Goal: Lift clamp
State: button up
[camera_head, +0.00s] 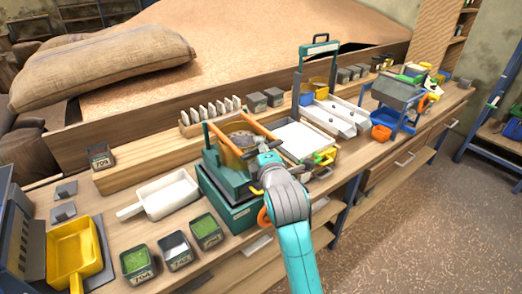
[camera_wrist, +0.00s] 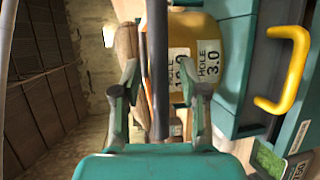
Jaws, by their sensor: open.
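A teal sieve machine (camera_head: 232,196) stands on the bench, with orange clamp bars (camera_head: 226,152) over its round top. My gripper (camera_head: 258,168) is at the machine's right side, beside the bars. In the wrist view, my gripper (camera_wrist: 160,95) is open, with one finger on each side of a long dark bar (camera_wrist: 158,65) with an orange edge, which looks like part of the clamp. I cannot tell whether either finger touches it. Yellow sieves (camera_wrist: 205,50) labelled HOLE sit behind it. The arm hides part of the machine in the head view.
A white scoop (camera_head: 168,195) and small bins of green material (camera_head: 206,230) lie left of the machine. A white tray (camera_head: 300,138) and a framed stand (camera_head: 320,75) are to the right. In the wrist view, a yellow handle (camera_wrist: 298,70) juts from the teal housing.

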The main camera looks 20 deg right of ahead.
jog(key=shift+w, duration=0.15)
grip_shut()
